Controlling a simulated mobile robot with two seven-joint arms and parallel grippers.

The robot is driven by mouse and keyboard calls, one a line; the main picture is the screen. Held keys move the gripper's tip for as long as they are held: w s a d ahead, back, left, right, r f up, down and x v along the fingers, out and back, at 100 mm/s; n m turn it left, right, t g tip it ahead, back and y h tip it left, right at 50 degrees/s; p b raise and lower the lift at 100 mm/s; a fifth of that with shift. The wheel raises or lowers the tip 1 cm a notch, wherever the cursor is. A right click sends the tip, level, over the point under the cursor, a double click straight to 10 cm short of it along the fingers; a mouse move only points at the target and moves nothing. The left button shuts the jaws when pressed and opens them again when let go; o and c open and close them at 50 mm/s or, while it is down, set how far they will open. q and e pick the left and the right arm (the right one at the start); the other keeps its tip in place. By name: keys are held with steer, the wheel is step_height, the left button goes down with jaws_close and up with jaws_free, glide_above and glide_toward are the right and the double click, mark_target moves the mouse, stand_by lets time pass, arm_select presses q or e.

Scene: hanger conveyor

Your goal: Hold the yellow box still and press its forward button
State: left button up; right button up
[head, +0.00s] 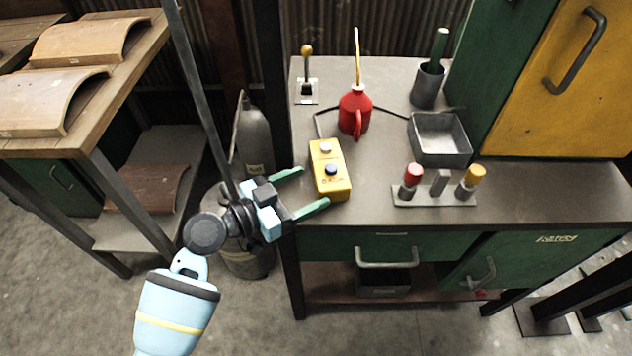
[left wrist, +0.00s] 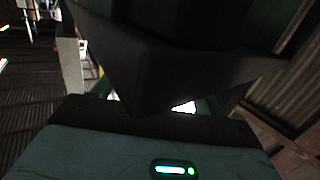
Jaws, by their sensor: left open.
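The yellow box (head: 331,183) lies on the grey workbench top (head: 375,197) near its left front. It has a white button (head: 325,148) at its far end and a dark button (head: 331,169) nearer its middle. I cannot tell from the frames which one is forward. My left gripper (head: 308,189) is open, its two green fingers pointing right toward the box. The fingertips are close to the box's left side and near corner; I cannot tell if they touch. The left wrist view is dark and mostly shows the gripper's own body. My right gripper is not in view.
A red oil can (head: 355,112) stands just behind the box, with a dark cable nearby. A metal tray (head: 440,139) and a panel with red and yellow knobs (head: 433,198) are to the right. A lever (head: 307,75) is at the back left. Gas cylinders (head: 254,140) stand left of the bench.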

arm_select(q)
steer(key=shift+b+x, duration=0.4)
steer(key=shift+x, duration=0.8)
steer(key=shift+f, duration=0.1)
steer(key=shift+c, duration=0.3)
jaws_close()
steer(key=c, duration=1.5)
jaws_free()
steer(key=shift+o, duration=0.5)
jaws_free()
